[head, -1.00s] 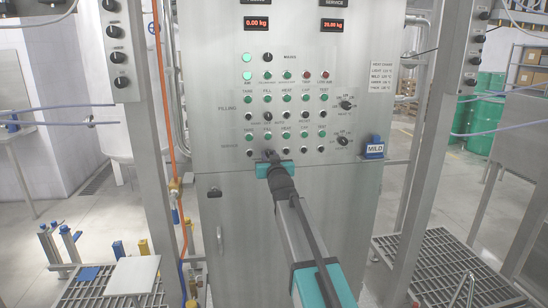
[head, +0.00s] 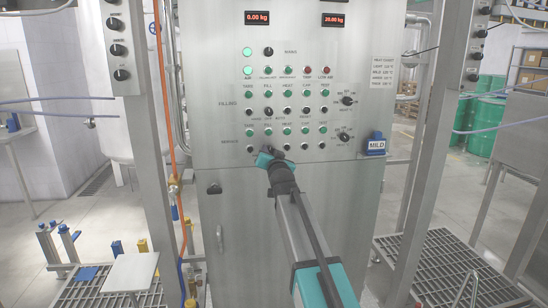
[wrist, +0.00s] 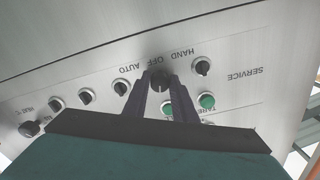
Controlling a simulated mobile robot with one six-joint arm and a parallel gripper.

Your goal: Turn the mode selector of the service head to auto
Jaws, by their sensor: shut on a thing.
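The control panel's service row (head: 230,141) runs along the lower part of the steel cabinet. My gripper (wrist: 160,88) is shut on the dark mode selector knob (wrist: 160,78), with a finger on each side of it. In the wrist view the print is upside down and slanted: AUTO (wrist: 131,68) is left of the knob, OFF (wrist: 156,63) just above it and HAND (wrist: 183,51) to the right. The knob's pointer is too dark and small to read. In the head view my gripper (head: 266,153) is tilted and hides the selector.
Other black knobs (wrist: 203,66) and green buttons (wrist: 207,101) sit close beside my fingers. The filling row (head: 230,104) with a similar selector is above.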

